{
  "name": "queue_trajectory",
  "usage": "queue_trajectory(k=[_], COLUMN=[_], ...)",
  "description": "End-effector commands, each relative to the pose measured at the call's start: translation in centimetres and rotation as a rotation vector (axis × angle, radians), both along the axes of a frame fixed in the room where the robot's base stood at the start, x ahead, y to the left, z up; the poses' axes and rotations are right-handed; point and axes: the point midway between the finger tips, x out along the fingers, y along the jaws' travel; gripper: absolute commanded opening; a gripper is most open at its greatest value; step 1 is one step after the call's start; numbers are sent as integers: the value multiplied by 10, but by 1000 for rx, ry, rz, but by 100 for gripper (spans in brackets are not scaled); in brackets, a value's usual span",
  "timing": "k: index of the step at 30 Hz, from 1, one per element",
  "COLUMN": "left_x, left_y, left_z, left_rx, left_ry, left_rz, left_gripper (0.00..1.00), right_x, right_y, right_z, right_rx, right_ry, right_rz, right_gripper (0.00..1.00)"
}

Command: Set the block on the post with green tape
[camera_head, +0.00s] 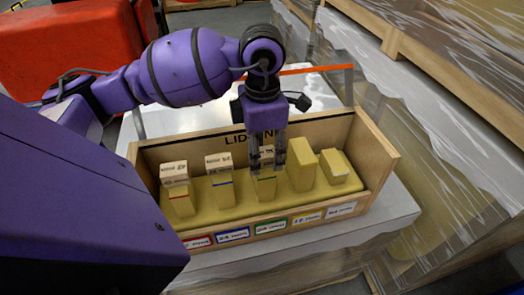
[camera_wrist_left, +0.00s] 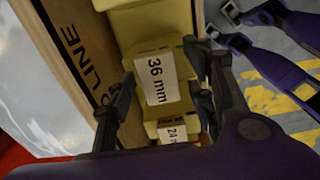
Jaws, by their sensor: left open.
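The block marked 36 mm (camera_wrist_left: 157,80) sits between the fingers of my left gripper (camera_head: 267,168). The fingers are spread on both sides of it, and I cannot tell whether either touches it. In the head view the block (camera_head: 267,152) is on the yellow post with green tape (camera_head: 264,187), partly hidden by the fingers. It looks upright and seated on the post.
The posts stand in a wooden box (camera_head: 378,160) with labels along its front. Labelled blocks sit on the red-taped post (camera_head: 174,172) and the blue-taped post (camera_head: 219,162). Two yellow pieces (camera_head: 302,172) (camera_head: 335,168) stand to the right. The box's back wall is close behind the gripper.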

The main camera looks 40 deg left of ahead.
Motion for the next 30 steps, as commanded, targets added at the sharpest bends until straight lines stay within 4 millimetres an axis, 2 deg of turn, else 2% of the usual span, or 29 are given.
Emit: queue_trajectory(k=[9, 15, 21, 30], left_x=[2, 2, 1, 0], left_y=[1, 0, 0, 0], left_z=[65, 101, 117, 119], left_rx=[1, 0, 1, 1], left_ry=[-8, -6, -2, -2], left_rz=[0, 1, 0, 0], left_gripper=[49, 49, 49, 49], right_x=[-2, -2, -3, -3], right_y=[0, -1, -2, -2], right_z=[-2, -2, -3, -3], right_rx=[-1, -3, -4, -4], right_ry=[4, 6, 6, 6], right_rz=[1, 4, 4, 4], right_gripper=[40, 40, 40, 40])
